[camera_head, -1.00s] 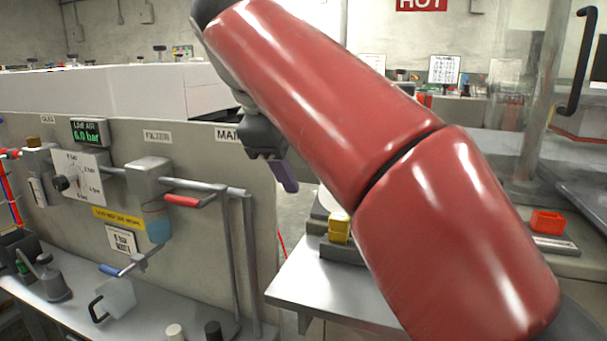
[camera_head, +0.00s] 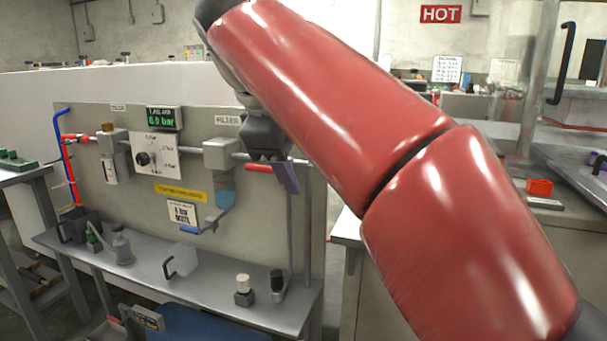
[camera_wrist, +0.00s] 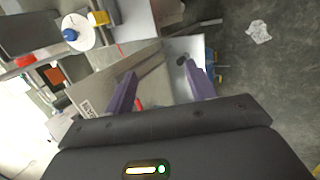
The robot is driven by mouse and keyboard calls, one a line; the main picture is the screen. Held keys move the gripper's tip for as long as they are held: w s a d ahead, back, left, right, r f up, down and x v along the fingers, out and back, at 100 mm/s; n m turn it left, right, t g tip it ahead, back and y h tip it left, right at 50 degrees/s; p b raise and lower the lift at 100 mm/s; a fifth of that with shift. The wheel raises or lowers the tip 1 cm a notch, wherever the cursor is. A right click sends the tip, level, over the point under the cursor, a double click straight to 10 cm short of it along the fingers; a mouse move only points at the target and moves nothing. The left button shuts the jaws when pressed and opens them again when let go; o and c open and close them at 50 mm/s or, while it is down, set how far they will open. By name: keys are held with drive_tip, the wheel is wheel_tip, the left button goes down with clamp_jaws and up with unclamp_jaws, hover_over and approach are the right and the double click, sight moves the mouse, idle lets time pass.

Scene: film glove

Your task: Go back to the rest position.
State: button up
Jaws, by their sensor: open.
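My gripper (camera_wrist: 160,90) shows in the wrist view with its two purple fingers apart and nothing between them. In the head view my gripper (camera_head: 285,177) hangs at the end of my red arm, in front of the right part of the grey panel (camera_head: 262,215). The arm hides much of the middle of that view. I cannot tell whether the fingers touch the panel or its pipe.
The panel carries a gauge (camera_head: 153,157), a filter unit (camera_head: 218,153) and a red-handled valve. Its shelf (camera_head: 215,296) holds a clear jug (camera_head: 181,261) and small bottles. Floor (camera_wrist: 270,85) shows in the wrist view.

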drive_tip(key=s+d+f+m+y, duration=0.1)
drive_tip(key=s+d+f+m, duration=0.3)
drive_tip(key=f, duration=0.5)
drive_tip(key=s+d+f+m+y, duration=0.1)
drive_tip(key=s+d+f+m, duration=0.4)
drive_tip(key=f, duration=0.5)
drive_tip(key=s+d+f+m+y, duration=0.1)
drive_tip(key=s+d+f+m, duration=0.3)
drive_tip(key=f, duration=0.6)
drive_tip(key=s+d, duration=0.2)
drive_tip(key=d, duration=0.1)
drive_tip(key=shift+s+d+m, duration=0.3)
drive_tip(key=shift+s, duration=0.1)
